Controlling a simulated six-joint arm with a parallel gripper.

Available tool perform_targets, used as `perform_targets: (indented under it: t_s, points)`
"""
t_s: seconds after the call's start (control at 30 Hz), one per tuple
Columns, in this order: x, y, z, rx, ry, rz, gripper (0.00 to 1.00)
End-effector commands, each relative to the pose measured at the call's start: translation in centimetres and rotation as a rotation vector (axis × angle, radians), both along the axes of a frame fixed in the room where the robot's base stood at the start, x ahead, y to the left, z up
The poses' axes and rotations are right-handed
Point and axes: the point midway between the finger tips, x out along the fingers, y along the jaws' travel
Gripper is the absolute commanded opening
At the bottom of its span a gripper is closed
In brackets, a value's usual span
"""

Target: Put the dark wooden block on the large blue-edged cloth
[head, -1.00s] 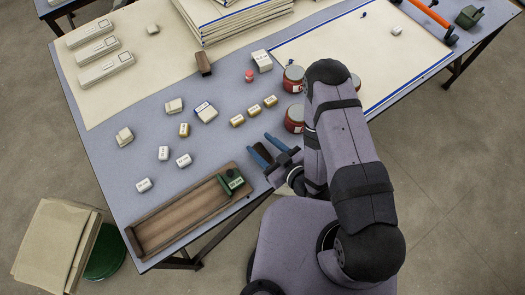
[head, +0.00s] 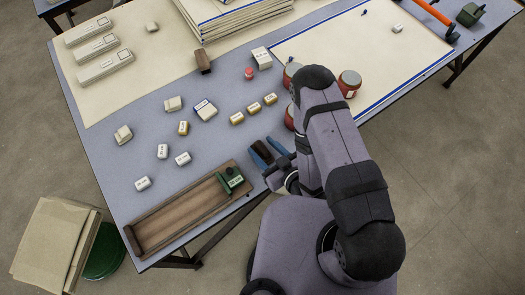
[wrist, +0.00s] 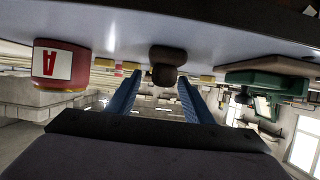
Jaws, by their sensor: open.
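A dark brown block (head: 204,62) lies on the table beside the stack of cloths. A second dark, knobbed piece (head: 262,148) stands on the table between my gripper's fingers; it also shows in the wrist view (wrist: 168,56). I cannot tell for sure which is the wooden block of the task. My gripper (head: 267,148) has two blue fingers, open around the knobbed piece and low over the table; no grip shows. The large blue-edged cloth (head: 350,50) lies flat at the back right, its near part partly hidden by my arm.
Red tins (head: 349,80) stand by the cloth's near edge. A wooden tray (head: 180,215) with a green item (head: 231,178) is at front left. Several small labelled blocks (head: 205,110) lie mid-table. A cloth stack (head: 235,18) is at the back. A small white block (head: 398,27) sits on the cloth.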

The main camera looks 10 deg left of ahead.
Motion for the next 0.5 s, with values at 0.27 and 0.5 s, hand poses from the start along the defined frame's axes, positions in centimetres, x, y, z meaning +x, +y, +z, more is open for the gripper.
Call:
perform_targets:
  t_s: [0.27,0.5]
  points:
    - [2.1,2.4,-1.6,0.002,-0.005,0.004,0.47]
    - [2.6,3.0,-1.8,0.002,-0.001,0.001,0.47]
